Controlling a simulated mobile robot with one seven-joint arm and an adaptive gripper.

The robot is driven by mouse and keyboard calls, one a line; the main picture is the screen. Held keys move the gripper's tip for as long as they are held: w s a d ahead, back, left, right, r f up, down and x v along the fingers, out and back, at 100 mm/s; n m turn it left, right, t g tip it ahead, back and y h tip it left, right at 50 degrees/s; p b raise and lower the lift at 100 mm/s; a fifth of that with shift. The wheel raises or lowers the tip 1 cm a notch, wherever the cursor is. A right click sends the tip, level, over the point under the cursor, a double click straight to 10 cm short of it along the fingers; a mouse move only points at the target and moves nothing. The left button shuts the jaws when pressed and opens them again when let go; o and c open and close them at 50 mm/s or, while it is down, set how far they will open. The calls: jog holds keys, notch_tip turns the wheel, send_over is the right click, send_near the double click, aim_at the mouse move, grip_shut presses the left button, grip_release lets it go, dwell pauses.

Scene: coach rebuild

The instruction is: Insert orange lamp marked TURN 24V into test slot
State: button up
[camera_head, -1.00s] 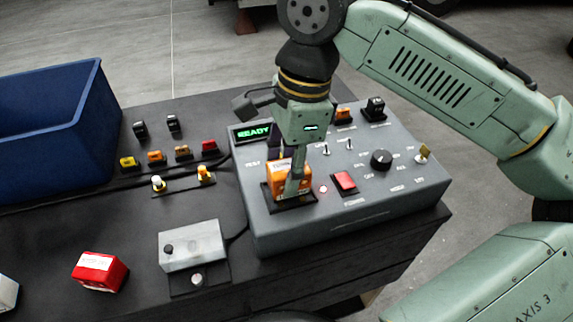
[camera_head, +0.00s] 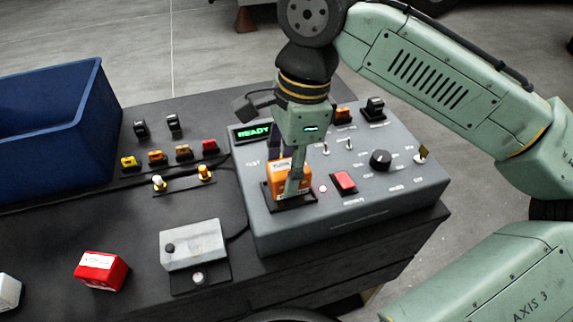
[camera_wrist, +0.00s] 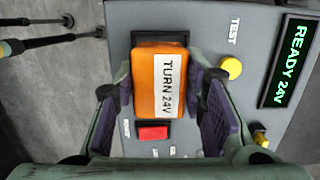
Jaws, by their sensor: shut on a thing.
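The orange lamp (camera_head: 284,181) with a white label stands at the black test slot (camera_head: 292,206) on the grey test box (camera_head: 330,224). In the wrist view the lamp (camera_wrist: 147,85) reads TURN 24V and sits within the outline of the slot's dark frame (camera_wrist: 160,39). My gripper (camera_head: 293,190) is shut on the lamp, with a finger on each side. In the wrist view both purple-padded fingers of my gripper (camera_wrist: 159,95) flank it. How deep the lamp sits is hard to tell. The box display (camera_wrist: 288,66) reads READY 24V.
A red button (camera_head: 344,182), a black knob (camera_head: 381,159) and toggle switches are close to my gripper's right. A blue bin (camera_head: 92,130) stands at the left. Several small lamps are between them. A red block (camera_head: 101,271) and a grey box (camera_head: 191,245) lie in front.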

jog(key=shift+p, duration=0.35)
jog(key=shift+f+b, duration=0.4)
jog(key=shift+f, duration=0.25)
dwell(0.3)
jog(key=o, duration=0.9)
jog(key=shift+o, duration=0.2)
jog(key=shift+d+r+p, duration=0.2)
jog(key=shift+r+p, duration=1)
jog(key=shift+r, duration=0.35)
jog(key=shift+w+d+r, duration=0.1)
jog(key=shift+d+r, duration=0.1)
jog(key=shift+r, duration=1.1)
jog(key=shift+w+d+r, duration=0.1)
jog(key=shift+d+r, duration=0.1)
jog(key=shift+r, duration=1.1)
jog(key=shift+w+d+r, duration=0.1)
jog(key=shift+d+r, duration=0.1)
jog(key=shift+r, duration=1.1)
